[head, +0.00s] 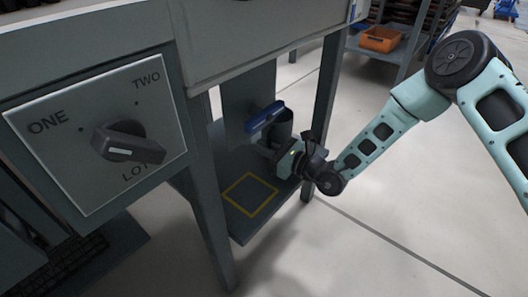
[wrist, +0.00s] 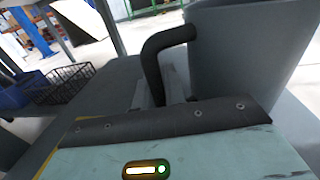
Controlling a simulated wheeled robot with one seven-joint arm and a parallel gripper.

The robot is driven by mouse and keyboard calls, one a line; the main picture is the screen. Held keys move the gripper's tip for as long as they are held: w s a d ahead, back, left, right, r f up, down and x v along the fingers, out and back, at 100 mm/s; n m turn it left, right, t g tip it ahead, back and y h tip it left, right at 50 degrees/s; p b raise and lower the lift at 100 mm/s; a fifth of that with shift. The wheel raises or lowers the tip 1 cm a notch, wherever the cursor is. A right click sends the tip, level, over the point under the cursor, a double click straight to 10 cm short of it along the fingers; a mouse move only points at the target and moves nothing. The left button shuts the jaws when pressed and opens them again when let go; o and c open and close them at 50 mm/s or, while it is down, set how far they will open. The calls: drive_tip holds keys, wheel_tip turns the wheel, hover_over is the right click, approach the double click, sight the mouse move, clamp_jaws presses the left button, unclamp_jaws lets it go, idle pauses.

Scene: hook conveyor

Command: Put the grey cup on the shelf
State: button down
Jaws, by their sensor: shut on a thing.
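The grey cup (head: 284,127) is in the head view under the workstation, beyond my gripper and partly hidden by it. In the wrist view the cup (wrist: 245,55) fills the upper right, with its dark handle (wrist: 158,60) running down behind the gripper body. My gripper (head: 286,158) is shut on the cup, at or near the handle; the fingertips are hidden. The shelf (head: 240,222) is the low dark board with a yellow square outline (head: 250,194) on it. The cup is over the shelf's back part, behind the outline; I cannot tell whether it touches the board.
A blue bar-like object (head: 264,117) is close beside the cup. The workstation's front leg (head: 208,190) and panel with a dial (head: 122,142) stand to the left. An orange bin (head: 380,39) sits on a rack behind. Open floor (head: 400,215) lies to the right.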

drive_tip(key=shift+r, duration=0.1)
drive_tip(key=shift+f, duration=0.2)
drive_tip(key=c, duration=1.5)
unclamp_jaws()
drive_tip(key=shift+o, duration=0.2)
